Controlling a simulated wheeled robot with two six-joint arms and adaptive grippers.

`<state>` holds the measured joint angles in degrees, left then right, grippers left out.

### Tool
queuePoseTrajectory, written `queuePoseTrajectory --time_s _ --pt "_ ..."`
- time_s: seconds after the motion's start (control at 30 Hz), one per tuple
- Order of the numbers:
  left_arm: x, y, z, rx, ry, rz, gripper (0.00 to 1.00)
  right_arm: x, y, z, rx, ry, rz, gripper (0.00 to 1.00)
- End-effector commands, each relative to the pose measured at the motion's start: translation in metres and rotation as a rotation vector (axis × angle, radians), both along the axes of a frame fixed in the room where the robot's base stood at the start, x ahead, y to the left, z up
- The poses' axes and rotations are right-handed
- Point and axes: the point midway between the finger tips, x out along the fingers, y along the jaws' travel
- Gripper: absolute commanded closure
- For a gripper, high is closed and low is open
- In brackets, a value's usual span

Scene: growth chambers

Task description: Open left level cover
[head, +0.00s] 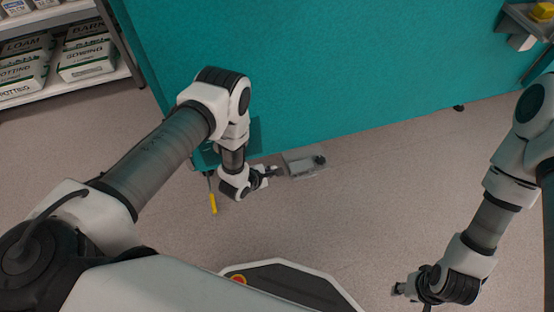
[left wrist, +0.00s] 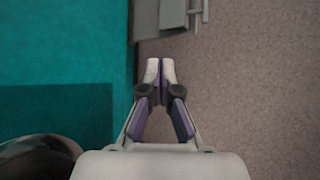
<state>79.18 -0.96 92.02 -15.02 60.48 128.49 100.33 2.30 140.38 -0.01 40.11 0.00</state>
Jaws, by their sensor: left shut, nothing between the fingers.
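A small grey box-like part (head: 303,163) sticks out low at the foot of the teal chamber in the head view, with a dark knob or latch at its right end. It may be the level cover; I cannot tell whether it is open. In the left wrist view a grey part (left wrist: 147,20) with a metal bar on its right side shows at the top. My left gripper (head: 274,171) is just left of the grey part, its fingertips (left wrist: 161,72) together and empty, with a small gap to the part. My right gripper (head: 399,290) is low at the right, far from it; its fingers are too small to judge.
The teal chamber wall (head: 330,70) fills the back. A yellow-handled tool (head: 213,203) hangs or stands left of my left gripper. A shelf (head: 80,85) with bags stands at the far left, and a grey tray (head: 525,20) at the upper right. The floor (head: 350,220) between my arms is clear.

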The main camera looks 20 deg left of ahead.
Motion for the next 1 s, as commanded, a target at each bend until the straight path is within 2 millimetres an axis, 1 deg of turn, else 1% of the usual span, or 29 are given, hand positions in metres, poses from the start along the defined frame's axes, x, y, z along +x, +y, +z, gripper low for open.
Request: queuePoseTrajectory --time_s 0.03,0.1,0.17,0.3,0.4,0.57,0.67,0.77,0.8,0.83,0.87,0.9,0.97,1.0 --pt "-0.012 0.001 0.011 0.000 0.005 0.001 1.00 0.000 0.000 0.012 0.000 0.001 -0.001 0.60" --pt "-0.025 0.003 0.016 0.000 0.004 0.000 1.00 0.000 0.000 0.016 0.000 0.001 -0.001 0.60" --pt "-0.033 0.004 0.019 0.000 0.002 0.000 1.00 0.000 0.000 0.018 0.000 0.001 0.000 0.60" --pt "-0.040 0.005 0.021 0.000 0.000 0.000 1.00 0.000 0.000 0.019 0.000 0.001 0.000 0.60" --pt "-0.041 0.005 0.020 0.000 -0.001 0.001 1.00 -0.001 0.000 0.018 0.000 0.001 0.000 0.60" --pt "-0.040 0.005 0.020 0.000 -0.001 0.000 1.00 -0.001 0.000 0.018 0.000 0.001 0.000 0.60" --pt "-0.031 0.005 0.028 0.000 -0.018 0.000 1.00 -0.001 0.000 0.018 0.000 0.001 0.000 0.60" --pt "-0.007 0.007 0.049 0.001 -0.061 0.005 1.00 -0.001 0.000 0.018 0.000 0.001 0.000 0.60" --pt "0.001 0.010 0.066 0.002 -0.073 0.010 1.00 -0.001 0.000 0.019 0.000 0.001 0.000 0.60" --pt "0.002 0.014 0.079 0.007 -0.065 0.023 1.00 -0.001 0.000 0.019 0.000 0.001 0.000 0.60" --pt "-0.006 0.018 0.089 0.027 -0.034 0.027 1.00 -0.001 0.000 0.018 0.000 0.001 0.000 0.60" --pt "-0.021 0.024 0.097 0.100 0.008 -0.009 1.00 -0.001 0.000 0.018 0.000 0.001 0.000 0.60" --pt "-0.046 0.032 0.104 0.227 0.064 -0.104 1.00 0.000 0.000 0.018 0.000 0.001 0.000 0.60" --pt "-0.062 0.036 0.108 0.305 0.099 -0.174 1.00 -0.001 0.000 0.018 0.000 0.001 0.000 0.60"
